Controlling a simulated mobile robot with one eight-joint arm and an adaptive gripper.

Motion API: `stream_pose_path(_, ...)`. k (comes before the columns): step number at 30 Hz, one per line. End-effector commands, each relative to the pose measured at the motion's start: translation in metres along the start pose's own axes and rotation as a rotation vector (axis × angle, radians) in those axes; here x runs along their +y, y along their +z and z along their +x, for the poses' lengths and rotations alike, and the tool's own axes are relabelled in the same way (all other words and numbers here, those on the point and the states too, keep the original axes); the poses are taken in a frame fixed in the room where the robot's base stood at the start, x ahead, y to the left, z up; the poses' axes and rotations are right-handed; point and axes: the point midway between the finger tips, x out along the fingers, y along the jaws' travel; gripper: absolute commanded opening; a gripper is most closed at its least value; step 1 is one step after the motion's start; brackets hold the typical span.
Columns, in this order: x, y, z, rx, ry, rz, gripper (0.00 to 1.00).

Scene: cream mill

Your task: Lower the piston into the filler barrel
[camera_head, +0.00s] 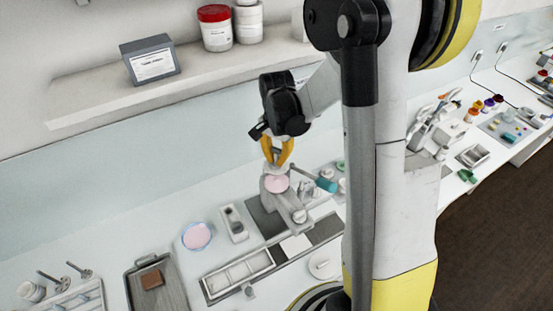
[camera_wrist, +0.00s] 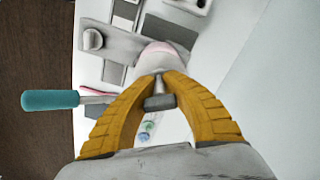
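My gripper (camera_head: 277,160) has yellow fingers and points down over the filler barrel (camera_head: 268,193). Pink cream shows at the barrel's open top. In the wrist view, my gripper (camera_wrist: 160,82) is closed around the grey stem of the piston (camera_wrist: 159,102), with a short grey crossbar showing between the fingers. The piston's pale head (camera_wrist: 154,61) is just beyond the fingertips, in front of the barrel's pink top (camera_wrist: 168,47). The fingers hide part of the piston. I cannot tell whether its head is inside the barrel or just above it.
A teal-handled lever (camera_head: 326,185) sticks out beside the barrel. A pink-filled dish (camera_head: 197,235), a tray with a brown block (camera_head: 152,279) and a sectioned metal tray (camera_head: 240,272) lie on the bench. A shelf (camera_head: 110,97) with white tubs runs along the wall behind.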

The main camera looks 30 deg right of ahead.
Motion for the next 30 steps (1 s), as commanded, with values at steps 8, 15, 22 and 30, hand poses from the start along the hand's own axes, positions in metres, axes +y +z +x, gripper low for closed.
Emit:
stream_pose_path(8,0.0,0.0,0.003,0.0,0.0,0.0,0.0)
stream_pose_path(15,0.0,0.0,0.011,0.0,0.0,0.0,0.0)
stream_pose_path(22,0.0,0.0,0.019,0.0,0.0,0.0,0.0)
stream_pose_path(30,0.0,0.0,0.028,0.0,0.0,0.0,0.0)
